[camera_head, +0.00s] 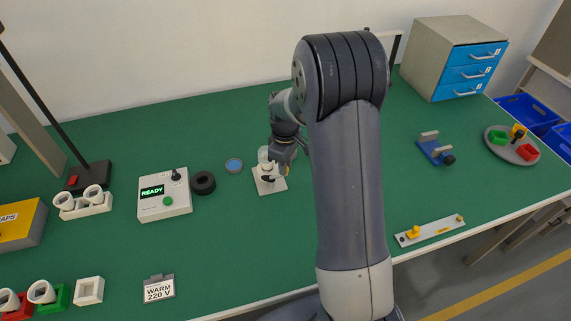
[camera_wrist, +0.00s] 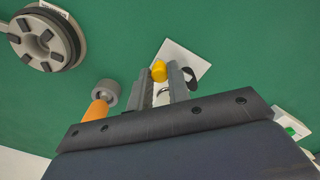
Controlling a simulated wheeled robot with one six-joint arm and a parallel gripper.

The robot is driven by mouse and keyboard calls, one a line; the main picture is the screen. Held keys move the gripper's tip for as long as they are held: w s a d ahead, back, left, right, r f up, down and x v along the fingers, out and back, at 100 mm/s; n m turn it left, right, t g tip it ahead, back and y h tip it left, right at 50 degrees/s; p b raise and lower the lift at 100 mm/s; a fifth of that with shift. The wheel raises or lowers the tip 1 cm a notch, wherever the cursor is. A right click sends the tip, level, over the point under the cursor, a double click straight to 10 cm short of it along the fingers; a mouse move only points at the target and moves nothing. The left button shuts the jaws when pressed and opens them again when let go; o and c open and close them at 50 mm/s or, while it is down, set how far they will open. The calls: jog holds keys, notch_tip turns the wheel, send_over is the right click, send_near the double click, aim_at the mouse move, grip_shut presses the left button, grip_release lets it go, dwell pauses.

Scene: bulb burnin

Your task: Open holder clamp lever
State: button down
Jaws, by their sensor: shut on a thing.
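The holder (camera_head: 273,187) is a small white plate on the green table, with an upright part partly hidden by my wrist in the head view. Part of the white plate (camera_wrist: 184,61) also shows in the wrist view. The clamp lever's yellow knob (camera_wrist: 159,70) is at my fingertips there, and a bit of yellow (camera_head: 287,169) shows beside my gripper in the head view. My gripper (camera_wrist: 162,78) is shut on the lever. The lever's shaft is mostly hidden between the fingers, so I cannot tell its angle.
A control box (camera_head: 164,194) reading READY, a black ring (camera_head: 203,183) and a blue disc (camera_head: 234,165) are left of the holder. A blue fixture (camera_head: 434,152) and a white strip (camera_head: 429,231) lie to the right. The table between holder and front edge is mostly clear.

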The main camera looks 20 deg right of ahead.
jog(key=c, duration=1.3)
grip_release()
notch_tip(320, 180, up, 11)
jog(key=shift+f+b, duration=0.1)
jog(key=shift+b, duration=0.3)
notch_tip(320, 180, down, 11)
jog(key=shift+p, duration=0.4)
jog(key=shift+m, duration=0.3)
